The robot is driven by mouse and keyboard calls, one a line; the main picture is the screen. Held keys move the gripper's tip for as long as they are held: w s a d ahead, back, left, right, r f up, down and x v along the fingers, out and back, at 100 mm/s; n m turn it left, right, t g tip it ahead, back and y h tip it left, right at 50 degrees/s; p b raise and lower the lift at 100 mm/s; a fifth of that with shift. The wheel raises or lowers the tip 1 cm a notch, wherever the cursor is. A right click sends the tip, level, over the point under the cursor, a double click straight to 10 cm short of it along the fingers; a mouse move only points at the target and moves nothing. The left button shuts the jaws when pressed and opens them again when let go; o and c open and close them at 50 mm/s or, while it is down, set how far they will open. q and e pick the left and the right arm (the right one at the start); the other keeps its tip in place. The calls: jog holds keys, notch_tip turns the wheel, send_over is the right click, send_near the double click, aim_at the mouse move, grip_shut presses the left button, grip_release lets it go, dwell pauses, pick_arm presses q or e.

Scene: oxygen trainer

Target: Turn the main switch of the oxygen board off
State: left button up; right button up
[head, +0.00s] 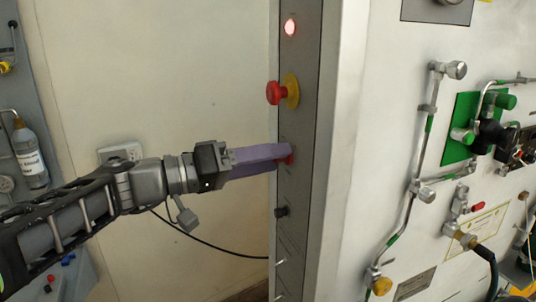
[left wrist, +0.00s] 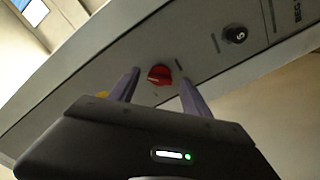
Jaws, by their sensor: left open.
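The oxygen board's narrow grey side panel (head: 302,110) stands upright in the middle of the head view. The red main switch (head: 289,159) is on it, mostly hidden behind my purple fingers. In the left wrist view the red switch (left wrist: 160,75) shows clearly, with one finger on each side. My left gripper (head: 284,157) comes in from the left with its fingertips at the panel. It also shows in the left wrist view (left wrist: 160,88), open around the switch, with gaps visible beside the knob. My right gripper is not in view.
A red emergency button (head: 275,92) with a yellow collar sticks out above my fingers. A small black knob (head: 281,211) sits below them; it also shows in the left wrist view (left wrist: 235,34). Pipes and valves cover the right-hand board face (head: 355,130). The wall at left is mostly bare.

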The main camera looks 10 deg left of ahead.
pick_arm(q)
grip_shut()
dwell(0.7)
